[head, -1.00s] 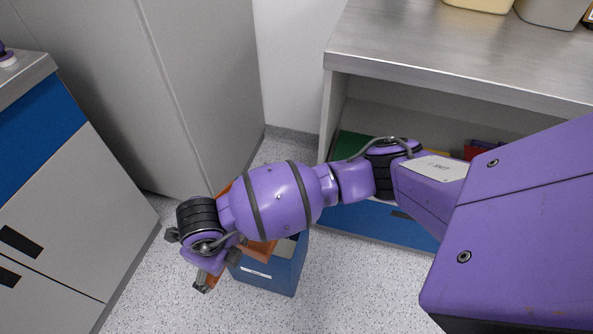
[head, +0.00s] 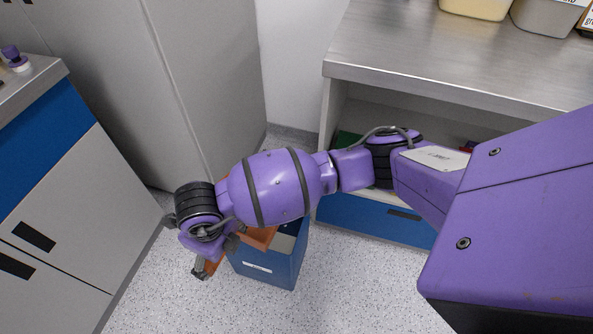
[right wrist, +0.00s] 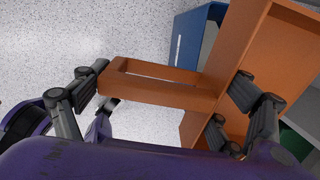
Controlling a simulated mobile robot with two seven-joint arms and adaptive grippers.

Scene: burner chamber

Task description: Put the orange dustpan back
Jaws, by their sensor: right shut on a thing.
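The orange dustpan (head: 258,238) is mostly hidden behind my right forearm and wrist in the head view. In the right wrist view the dustpan (right wrist: 250,70) shows its wide pan at the right and a looped handle reaching left. My right gripper (head: 216,258) is shut on the dustpan; its fingers stand either side of the handle in the right wrist view (right wrist: 160,95). A blue bin (head: 268,262) stands on the floor behind and below the dustpan; the two overlap in view, and I cannot tell whether they touch. My left gripper is out of view.
A steel-topped bench (head: 440,50) with an open shelf and blue drawer (head: 360,218) stands at the right. Tall grey cabinets (head: 110,80) stand at the back left, and a blue and grey drawer unit (head: 60,190) at the left. Speckled floor (head: 170,300) is clear in front.

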